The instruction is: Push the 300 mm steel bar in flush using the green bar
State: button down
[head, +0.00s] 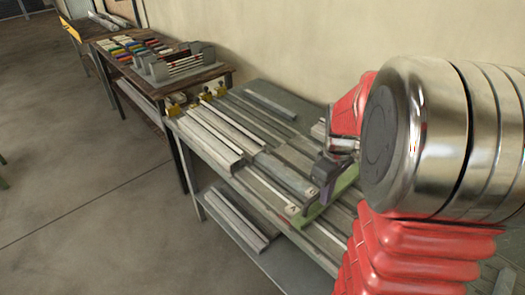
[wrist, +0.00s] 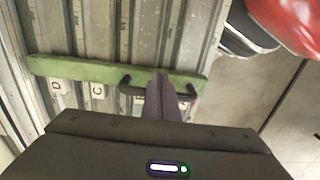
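The green bar (wrist: 75,70) lies across the ends of several grey metal bars in the wrist view. It also shows in the head view (head: 343,187), at the front edge of the bench. It has a black handle (wrist: 127,86). My gripper (wrist: 164,88) is at the middle of this handle, its fingers together over the grip, which they partly hide. In the head view my gripper (head: 326,168) is just above the green bar. Long metal bars (wrist: 120,25) lie side by side behind the green bar. I cannot tell which one is the 300 mm steel bar.
Letter plates, such as D (wrist: 56,87), sit along the bench front. The clamp bench (head: 185,128) has a lower shelf with more profiles (head: 238,218). A second table (head: 130,78) with coloured items stands at the far left. The floor (head: 90,190) left of the bench is clear.

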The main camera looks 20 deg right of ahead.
jog(key=w+a, duration=0.3)
jog(key=w, duration=0.7)
jog(key=w+a, duration=0.4)
jog(key=w, duration=0.7)
jog(key=shift+a, duration=0.2)
dwell(2.0)
jog(key=shift+w+a, duration=0.2)
jog(key=shift+w, duration=0.35)
dwell(0.9)
jog(key=shift+s, duration=0.15)
jog(key=shift+s+d, duration=0.25)
jog(key=shift+s, duration=0.35)
jog(key=shift+r, duration=0.1)
notch_tip(320, 180, up, 7)
dwell(0.9)
